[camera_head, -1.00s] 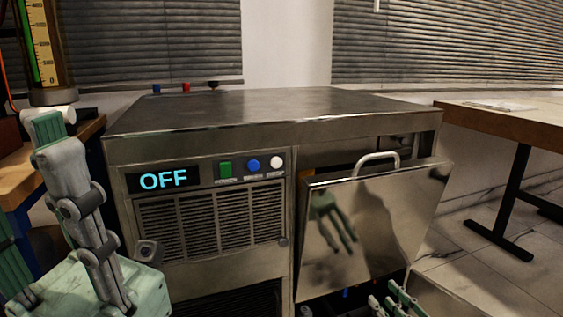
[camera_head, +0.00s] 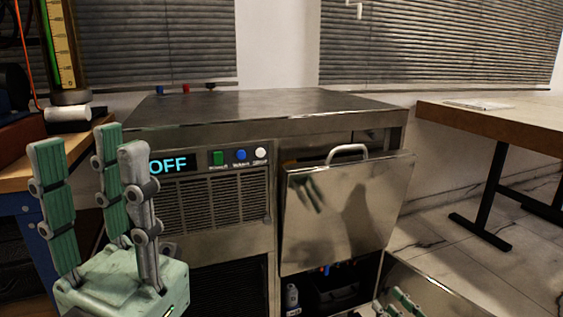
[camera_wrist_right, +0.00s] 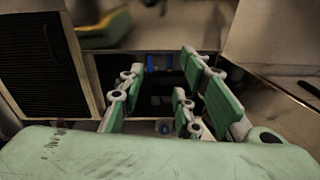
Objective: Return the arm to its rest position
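My left gripper (camera_head: 92,150), with green and grey fingers, points up at the left of the head view. Its fingers are apart and empty, and it hides part of the machine's left side. My right gripper (camera_head: 398,303) shows only partly at the bottom edge, low in front of the machine. In the right wrist view (camera_wrist_right: 155,85) its fingers are spread with nothing held, facing the dark opening. The steel machine (camera_head: 270,106) has an OFF display (camera_head: 168,165). Its front panel (camera_head: 345,215), with a handle (camera_head: 346,152), hangs tilted outward.
Below the panel is a dark opening with a small bottle (camera_head: 292,299). A wooden table (camera_head: 500,122) stands at the right. A gauge column (camera_head: 63,50) stands on a bench at the left, close to my left gripper. The floor (camera_head: 440,240) at right is partly clear.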

